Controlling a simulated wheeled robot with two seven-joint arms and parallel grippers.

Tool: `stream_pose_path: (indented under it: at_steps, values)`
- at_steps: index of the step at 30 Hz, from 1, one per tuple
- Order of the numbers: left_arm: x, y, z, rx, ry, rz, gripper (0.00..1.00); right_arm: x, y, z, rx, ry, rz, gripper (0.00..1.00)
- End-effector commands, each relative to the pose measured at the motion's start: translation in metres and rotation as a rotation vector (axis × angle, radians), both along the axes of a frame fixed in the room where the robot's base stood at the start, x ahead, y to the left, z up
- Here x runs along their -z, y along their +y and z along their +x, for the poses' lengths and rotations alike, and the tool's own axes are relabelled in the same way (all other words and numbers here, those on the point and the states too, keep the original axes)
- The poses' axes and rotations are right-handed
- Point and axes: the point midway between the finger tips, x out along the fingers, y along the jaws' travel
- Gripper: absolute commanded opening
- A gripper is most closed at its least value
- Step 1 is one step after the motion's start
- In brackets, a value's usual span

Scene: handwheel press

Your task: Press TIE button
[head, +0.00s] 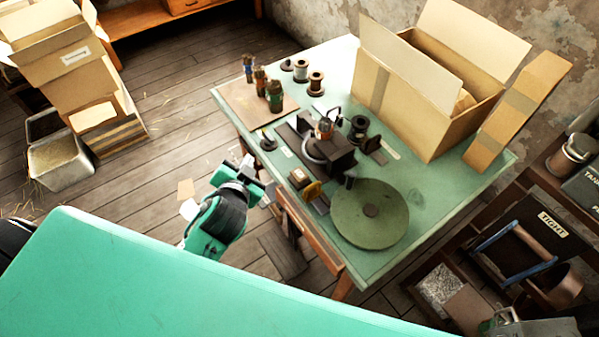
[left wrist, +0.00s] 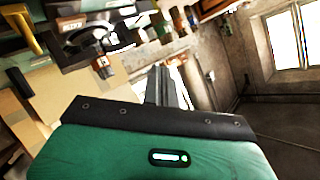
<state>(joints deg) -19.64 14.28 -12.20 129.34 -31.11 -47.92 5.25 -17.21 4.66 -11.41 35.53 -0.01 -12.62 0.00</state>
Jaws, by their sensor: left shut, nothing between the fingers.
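The handwheel press (head: 330,155) stands on the green table (head: 400,262), with a large green disc (head: 370,212) at its front. A small box with a pale top (head: 299,177) sits at the press's near left side; it may be the TIE button, but its lettering is too small to read in the head view. A small pale label (left wrist: 71,26) shows at upper left in the left wrist view. My left gripper (head: 266,190) is shut and empty, off the table's left edge, left of the small box and apart from it. My right gripper is not in view.
Several bottles (head: 261,79) stand on a brown board at the table's far left, with spools (head: 315,84) beside them. A large open cardboard box (head: 420,105) fills the back right.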

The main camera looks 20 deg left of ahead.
Motion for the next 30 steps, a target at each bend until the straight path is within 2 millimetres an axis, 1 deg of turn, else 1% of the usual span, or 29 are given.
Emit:
stream_pose_path:
  at_steps: [1, 3, 6, 9, 12, 15, 19, 23, 24, 26, 27, 29, 30]
  values:
    - [-0.023, -0.003, 0.013, 0.035, -0.091, 0.053, 0.00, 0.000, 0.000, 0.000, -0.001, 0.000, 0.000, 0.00]
    - [-0.053, -0.010, 0.028, 0.093, -0.215, 0.131, 0.00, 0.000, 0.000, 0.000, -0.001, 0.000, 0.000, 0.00]
    - [-0.089, -0.025, 0.044, 0.186, -0.375, 0.246, 0.00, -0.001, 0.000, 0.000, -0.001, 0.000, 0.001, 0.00]
    - [-0.119, -0.046, 0.054, 0.294, -0.514, 0.365, 0.00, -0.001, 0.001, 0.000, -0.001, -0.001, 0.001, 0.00]
    - [-0.139, -0.069, 0.060, 0.412, -0.633, 0.485, 0.00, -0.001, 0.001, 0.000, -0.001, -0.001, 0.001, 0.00]
    - [-0.151, -0.095, 0.062, 0.544, -0.730, 0.612, 0.00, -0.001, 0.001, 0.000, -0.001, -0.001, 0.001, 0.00]
    - [-0.153, -0.125, 0.063, 0.727, -0.821, 0.782, 0.00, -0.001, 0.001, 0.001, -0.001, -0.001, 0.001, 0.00]
    - [-0.140, -0.150, 0.063, 0.924, -0.865, 0.956, 0.00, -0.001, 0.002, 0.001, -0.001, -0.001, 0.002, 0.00]
    - [-0.133, -0.156, 0.063, 0.987, -0.868, 1.010, 0.00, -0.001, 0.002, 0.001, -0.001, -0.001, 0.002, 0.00]
    - [-0.122, -0.162, 0.064, 1.083, -0.864, 1.091, 0.00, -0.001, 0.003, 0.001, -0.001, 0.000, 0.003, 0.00]
    - [-0.113, -0.165, 0.065, 1.146, -0.856, 1.146, 0.00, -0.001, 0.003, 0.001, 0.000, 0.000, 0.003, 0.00]
    - [-0.099, -0.167, 0.066, 1.241, -0.833, 1.227, 0.00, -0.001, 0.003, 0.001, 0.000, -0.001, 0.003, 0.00]
    - [-0.088, -0.166, 0.068, 1.306, -0.809, 1.279, 0.00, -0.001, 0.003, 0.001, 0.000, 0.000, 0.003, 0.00]
